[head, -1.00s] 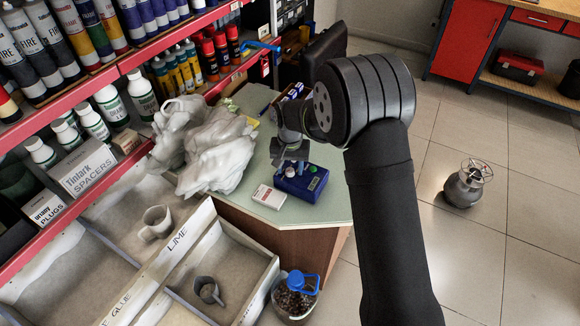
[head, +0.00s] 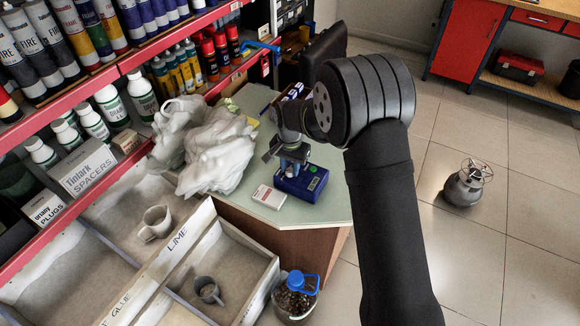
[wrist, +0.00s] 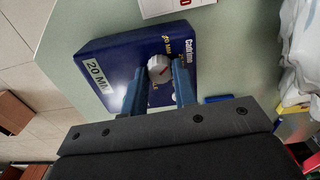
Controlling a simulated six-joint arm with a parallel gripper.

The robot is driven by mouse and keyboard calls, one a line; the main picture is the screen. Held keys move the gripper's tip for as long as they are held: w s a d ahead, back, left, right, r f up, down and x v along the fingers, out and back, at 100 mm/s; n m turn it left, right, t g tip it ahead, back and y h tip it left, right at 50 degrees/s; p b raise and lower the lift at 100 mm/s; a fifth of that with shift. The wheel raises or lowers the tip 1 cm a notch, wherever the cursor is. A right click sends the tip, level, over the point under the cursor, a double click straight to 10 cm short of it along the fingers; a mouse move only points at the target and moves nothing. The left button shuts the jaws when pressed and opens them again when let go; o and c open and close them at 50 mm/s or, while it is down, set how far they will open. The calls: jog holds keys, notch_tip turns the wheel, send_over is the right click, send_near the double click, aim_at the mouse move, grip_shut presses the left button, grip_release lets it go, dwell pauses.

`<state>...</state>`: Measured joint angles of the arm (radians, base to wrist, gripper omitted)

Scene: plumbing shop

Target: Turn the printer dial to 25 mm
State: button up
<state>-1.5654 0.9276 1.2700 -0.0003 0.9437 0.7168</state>
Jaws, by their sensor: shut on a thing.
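The blue label printer (head: 303,187) stands on the pale green counter; it also shows in the wrist view (wrist: 112,62). Its small display (wrist: 97,75) reads 20 MM. The dial (wrist: 160,68) is a round grey-white knob with a red mark, on the printer's top face. Small printed labels sit around it, partly hidden by my fingers. My gripper (wrist: 159,72) has its two blue fingers on either side of the dial and is shut on it. In the head view my gripper (head: 289,165) is above the printer, and the dial is hidden.
A white card with red print (head: 269,197) lies close beside the printer. Crumpled white plastic (head: 215,150) fills the counter's left part. Shelves of bottles and boxes (head: 88,172) rise at left. A blue-lidded jar (head: 295,295) stands below the counter's front.

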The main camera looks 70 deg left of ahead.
aim_at(290, 170)
jog(key=m, duration=0.4)
jog(key=shift+m, duration=2)
jog(key=o, duration=1)
notch_tip(290, 170, up, 17)
jog(key=shift+r, duration=0.2)
